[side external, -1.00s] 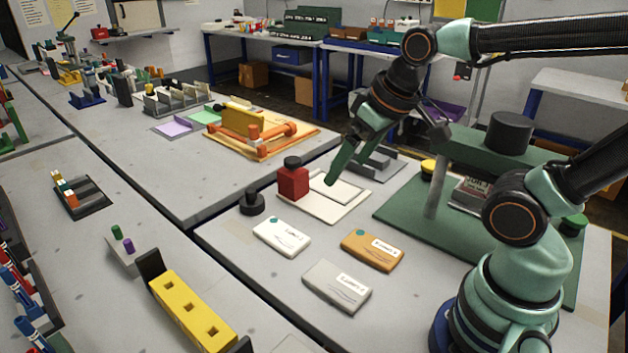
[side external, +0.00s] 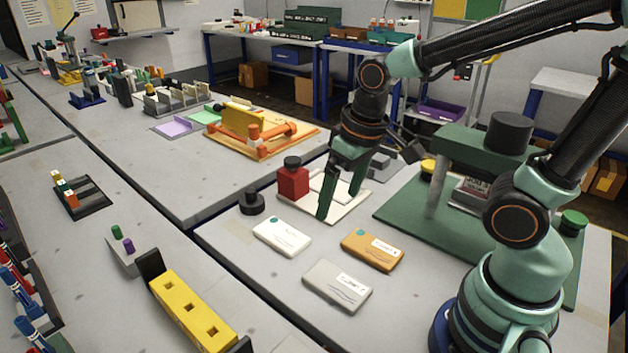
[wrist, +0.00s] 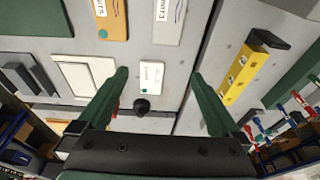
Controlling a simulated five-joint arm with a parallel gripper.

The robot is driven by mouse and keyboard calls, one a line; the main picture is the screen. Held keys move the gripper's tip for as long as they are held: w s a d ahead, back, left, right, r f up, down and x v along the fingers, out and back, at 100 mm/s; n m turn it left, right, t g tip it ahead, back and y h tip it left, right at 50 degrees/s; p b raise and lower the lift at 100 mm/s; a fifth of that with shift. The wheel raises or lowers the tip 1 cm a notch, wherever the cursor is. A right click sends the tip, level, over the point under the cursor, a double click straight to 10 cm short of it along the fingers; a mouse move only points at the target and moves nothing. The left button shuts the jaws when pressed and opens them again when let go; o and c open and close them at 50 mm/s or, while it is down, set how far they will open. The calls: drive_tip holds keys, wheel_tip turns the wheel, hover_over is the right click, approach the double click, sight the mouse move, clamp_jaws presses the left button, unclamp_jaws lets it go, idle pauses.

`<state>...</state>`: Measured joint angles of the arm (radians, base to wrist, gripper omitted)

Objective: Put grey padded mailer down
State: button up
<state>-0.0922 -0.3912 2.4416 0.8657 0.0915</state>
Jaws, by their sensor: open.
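The grey padded mailer (side external: 337,286) lies flat on the near table with its white label up. Nothing is holding it. It also shows cut off at the top of the wrist view (wrist: 167,24). My gripper (side external: 338,205) is open and empty, pointing down above the table, farther back than the grey mailer. In the wrist view my open fingers (wrist: 160,76) frame a white mailer (wrist: 151,78), which appears below them and apart from them. The white mailer (side external: 282,237) lies behind and left of the grey one. An orange-brown mailer (side external: 373,250) lies behind and right of it.
A red block with a dark top (side external: 293,183) stands by a white tray (side external: 345,209). A black knob (side external: 252,203) is beside the white mailer. A green press base (side external: 405,205) fills the right side. Bare table surrounds the grey mailer's front.

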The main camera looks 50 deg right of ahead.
wheel_tip(320, 180, down, 6)
drive_tip(key=s+a+g, duration=0.1)
drive_tip(key=a+g, duration=0.1)
drive_tip(key=g, duration=0.1)
hover_over(338, 283)
drive_tip(key=f, duration=0.6)
drive_tip(key=shift+w+a+f, duration=0.15)
drive_tip(key=shift+w+f, duration=0.1)
drive_tip(key=shift+f, duration=0.15)
drive_tip(key=shift+s+f, duration=0.15)
drive_tip(key=shift+f, duration=0.8)
drive_tip(key=shift+s+f, duration=0.15)
drive_tip(key=shift+f, duration=1.6)
drive_tip(key=shift+c, duration=0.3)
drive_tip(key=c, duration=1.2)
drive_tip(key=shift+r, duration=0.15)
